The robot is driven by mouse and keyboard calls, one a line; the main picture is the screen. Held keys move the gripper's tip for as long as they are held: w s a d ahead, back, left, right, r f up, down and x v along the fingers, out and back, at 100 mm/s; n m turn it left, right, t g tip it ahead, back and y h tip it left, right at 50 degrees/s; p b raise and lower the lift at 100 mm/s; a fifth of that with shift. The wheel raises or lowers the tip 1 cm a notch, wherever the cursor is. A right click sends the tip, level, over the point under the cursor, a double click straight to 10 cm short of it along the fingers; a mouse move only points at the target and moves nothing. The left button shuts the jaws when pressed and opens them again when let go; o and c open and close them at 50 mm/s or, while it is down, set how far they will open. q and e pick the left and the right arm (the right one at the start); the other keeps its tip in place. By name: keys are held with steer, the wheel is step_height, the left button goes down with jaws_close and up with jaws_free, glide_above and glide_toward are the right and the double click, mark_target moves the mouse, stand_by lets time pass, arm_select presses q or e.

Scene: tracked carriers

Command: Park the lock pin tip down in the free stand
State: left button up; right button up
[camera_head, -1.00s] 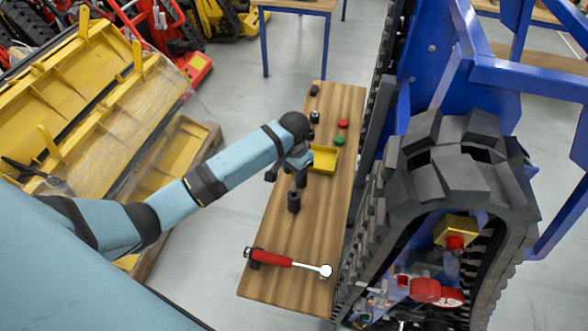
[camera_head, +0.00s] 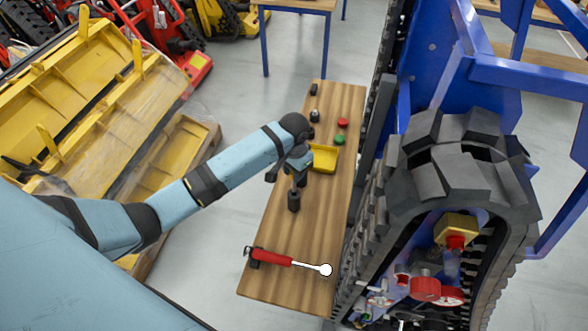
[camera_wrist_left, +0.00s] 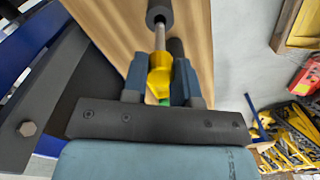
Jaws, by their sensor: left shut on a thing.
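My left gripper (camera_head: 296,168) is above the middle of the wooden bench. In the left wrist view its fingers (camera_wrist_left: 162,82) are shut on the lock pin, whose grey shaft (camera_wrist_left: 161,38) shows beyond them. A yellow patch shows between the fingers; I cannot tell if it is the pin's grip. The shaft points at a dark round stand (camera_head: 294,201), which also shows at the top of the wrist view (camera_wrist_left: 159,13). In the head view shaft and stand line up, the pin roughly upright. Whether the tip is inside the stand I cannot tell. My right gripper is not in view.
A tracked machine (camera_head: 462,190) stands close at the right. Yellow carriers (camera_head: 85,110) stand left.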

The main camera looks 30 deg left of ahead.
mark_target(294, 191)
arm_select(q)
steer(key=shift+f+b, duration=0.35)
steer(key=shift+f, duration=1.55)
steer(key=shift+f+b, duration=0.55)
steer(key=shift+f, duration=1.75)
steer(key=o, duration=1)
step_height(294, 191, up, 14)
steer(key=shift+f+b, duration=0.1)
steer(key=shift+b, duration=0.5)
